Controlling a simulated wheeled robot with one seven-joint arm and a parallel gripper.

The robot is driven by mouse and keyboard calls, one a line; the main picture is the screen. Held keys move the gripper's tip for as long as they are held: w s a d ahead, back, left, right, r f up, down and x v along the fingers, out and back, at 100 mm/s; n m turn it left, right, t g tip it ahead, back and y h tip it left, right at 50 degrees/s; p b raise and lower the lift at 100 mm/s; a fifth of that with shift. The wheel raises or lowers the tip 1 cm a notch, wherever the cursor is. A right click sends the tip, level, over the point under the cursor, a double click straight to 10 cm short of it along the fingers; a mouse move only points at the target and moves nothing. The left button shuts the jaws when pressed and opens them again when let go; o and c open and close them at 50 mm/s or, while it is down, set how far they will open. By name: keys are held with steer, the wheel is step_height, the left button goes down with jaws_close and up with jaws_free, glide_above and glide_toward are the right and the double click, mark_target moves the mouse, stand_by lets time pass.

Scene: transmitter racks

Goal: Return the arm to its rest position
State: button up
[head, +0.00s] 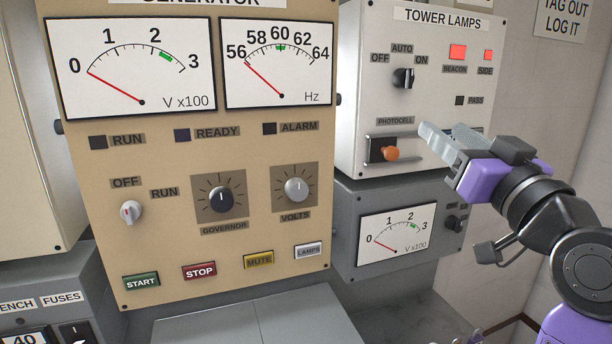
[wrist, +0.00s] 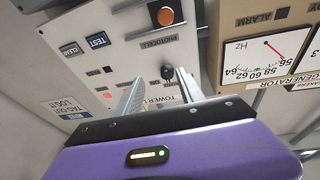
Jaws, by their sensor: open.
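My gripper (head: 452,140) is at the right of the head view, in front of the tower lamps panel (head: 440,75) and just right of its orange photocell knob (head: 391,153). The arm is purple and black and comes in from the right edge. In the wrist view my gripper (wrist: 160,98) shows two grey fingers spread apart, with nothing between them. The orange photocell knob (wrist: 165,17) is beyond the fingers at the top of the wrist view, apart from them. The black auto switch (wrist: 167,73) shows between the fingers in that view.
The beige generator panel (head: 235,240) with two meters and several buttons stands left. A grey box with a voltmeter (head: 398,233) sits below the tower lamps panel. A grey fuse unit (head: 45,290) is at lower left.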

steer(key=s+d+f+m+h, duration=0.1)
steer(key=s+f, duration=0.4)
steer(key=f, duration=0.3)
steer(key=s+f+m+t+h, duration=0.1)
steer(key=s+f+h, duration=0.1)
steer(key=s+f, duration=0.35)
steer(key=s+d+f+h, duration=0.1)
steer(key=s+f, duration=0.2)
steer(key=f, duration=0.6)
steer(key=s+a+f+g, duration=0.1)
steer(key=s+f+g, duration=0.1)
steer(key=s+f, duration=0.4)
steer(key=s+a+f+g, duration=0.1)
steer(key=s+f, duration=0.5)
steer(key=s, duration=0.8)
steer(key=s+a+f+g, duration=0.2)
steer(key=s+f+g, duration=0.1)
steer(key=s+f, duration=0.4)
steer(key=s, duration=0.3)
steer(key=shift+s+n+g, duration=0.3)
steer(key=shift+s+g, duration=0.1)
